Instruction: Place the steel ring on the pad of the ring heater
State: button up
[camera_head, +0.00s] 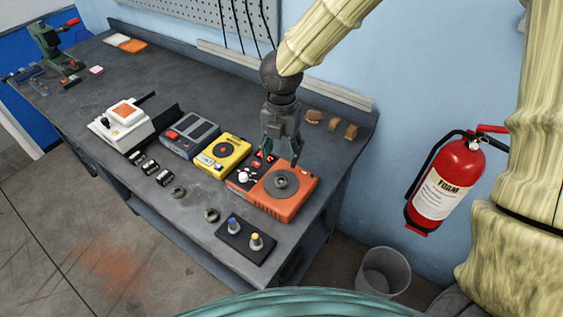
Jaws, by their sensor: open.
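The ring heater appears to be the orange box (296,203) near the bench's right end, with a round dark grey pad (270,192) on top. A small grey ring (281,181) shows at the middle of the pad, apparently lying flat; its material is too small to tell. My gripper (281,157) points down just above and behind the pad, its fingers apart, with nothing seen between them. Two other small rings lie on the bench left of the heater, one farther left (180,192) and one nearer the front (212,215).
A yellow device (236,146) stands left of the heater, then a grey device (176,144) and a white one (143,132). A black plate (237,249) with two capped pegs is in front. Brown pieces (332,125) lie behind at right. The bench's far left middle is clear.

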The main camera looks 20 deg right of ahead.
jog(key=shift+r, duration=1.1)
dwell(1.3)
